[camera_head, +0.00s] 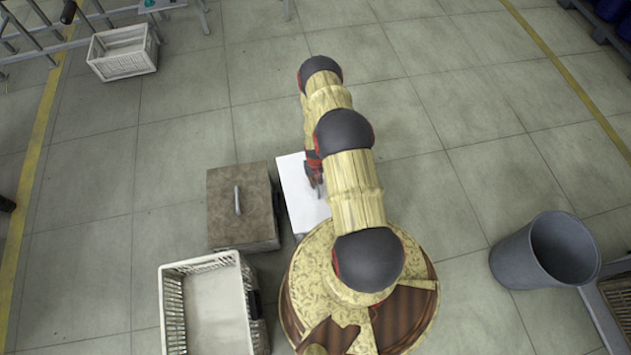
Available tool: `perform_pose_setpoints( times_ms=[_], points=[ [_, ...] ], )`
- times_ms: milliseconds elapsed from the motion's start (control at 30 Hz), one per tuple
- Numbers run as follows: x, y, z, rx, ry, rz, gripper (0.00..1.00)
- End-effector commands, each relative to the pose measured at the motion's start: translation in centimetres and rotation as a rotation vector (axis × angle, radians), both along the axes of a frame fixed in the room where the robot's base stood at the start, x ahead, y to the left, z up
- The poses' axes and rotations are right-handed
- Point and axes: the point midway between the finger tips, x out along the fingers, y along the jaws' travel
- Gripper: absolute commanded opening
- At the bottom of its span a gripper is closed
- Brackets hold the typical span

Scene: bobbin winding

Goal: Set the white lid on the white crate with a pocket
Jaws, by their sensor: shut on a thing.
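The white lid (297,196) is a flat white panel just left of my arm, near the middle of the picture. My gripper (316,184) is over its right part and shut on it, apparently at a handle; my arm hides the lid's right side and most of the grip. I cannot tell how high the lid is. The white crate with a pocket (198,263) stands at the lower left, open on top, with slatted walls. A dark pocket (255,304) is on its right side. The lid is above and right of this crate in the picture, apart from it.
A brown box with a handled lid (225,220) stands behind the crate, left of the white lid. Another white crate (128,65) is far back left. A grey bin (520,262) stands at the right. The floor behind and right of my arm is mostly clear.

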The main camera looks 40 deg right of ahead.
Motion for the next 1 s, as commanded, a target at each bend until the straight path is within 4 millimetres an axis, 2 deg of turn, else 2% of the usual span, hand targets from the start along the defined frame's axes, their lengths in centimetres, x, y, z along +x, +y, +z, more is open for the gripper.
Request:
perform_pose_setpoints(
  times_ms=[467, 1000],
  points=[
    [0.1, 0.0, 0.2, 0.0, -0.001, 0.0, 0.0],
    [0.0, 0.0, 5.1, 0.0, -0.001, 0.0, 0.0]
  ],
)
